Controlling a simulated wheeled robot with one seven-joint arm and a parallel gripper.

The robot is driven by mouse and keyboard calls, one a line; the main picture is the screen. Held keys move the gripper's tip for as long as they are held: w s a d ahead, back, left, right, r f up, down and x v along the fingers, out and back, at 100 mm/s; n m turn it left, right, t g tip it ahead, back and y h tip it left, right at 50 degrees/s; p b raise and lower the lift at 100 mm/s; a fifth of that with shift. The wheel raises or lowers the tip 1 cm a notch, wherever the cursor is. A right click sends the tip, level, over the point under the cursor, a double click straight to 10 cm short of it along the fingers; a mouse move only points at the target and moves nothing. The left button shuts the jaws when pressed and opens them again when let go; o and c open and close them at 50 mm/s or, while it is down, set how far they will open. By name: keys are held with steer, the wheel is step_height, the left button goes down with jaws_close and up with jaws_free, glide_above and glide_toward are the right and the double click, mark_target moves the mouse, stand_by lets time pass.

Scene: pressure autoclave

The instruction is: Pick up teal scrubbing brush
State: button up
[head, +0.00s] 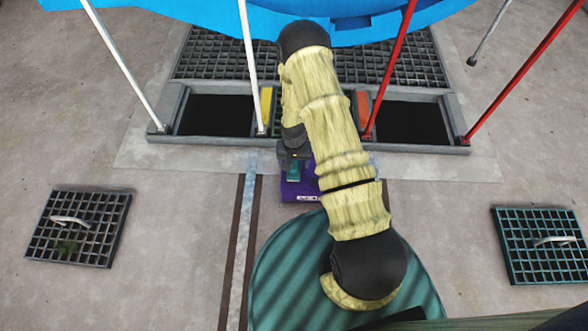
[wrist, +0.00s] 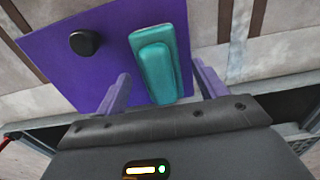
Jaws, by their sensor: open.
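The teal scrubbing brush (wrist: 155,62) lies on a flat purple surface (wrist: 70,58) in the wrist view. In the head view a small teal patch of the brush (head: 293,172) shows on the purple surface (head: 298,190), just below the end of my arm. My gripper (wrist: 160,70) is open, with one purple finger on each side of the brush. I cannot tell whether the fingers touch it or how far above it they are. In the head view my arm hides most of the gripper and part of the purple surface.
A round black object (wrist: 84,42) lies on the purple surface, left of the brush. Behind are a grated pit (head: 215,115) and white and red poles (head: 393,65) under a blue structure (head: 200,10). Floor grates lie at left (head: 105,215) and right (head: 530,225).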

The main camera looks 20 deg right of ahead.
step_height(320, 180, down, 2)
steer(key=shift+f+b, duration=0.15)
steer(key=shift+b, duration=0.25)
steer(key=shift+c, duration=0.2)
steer(key=c, duration=1.1)
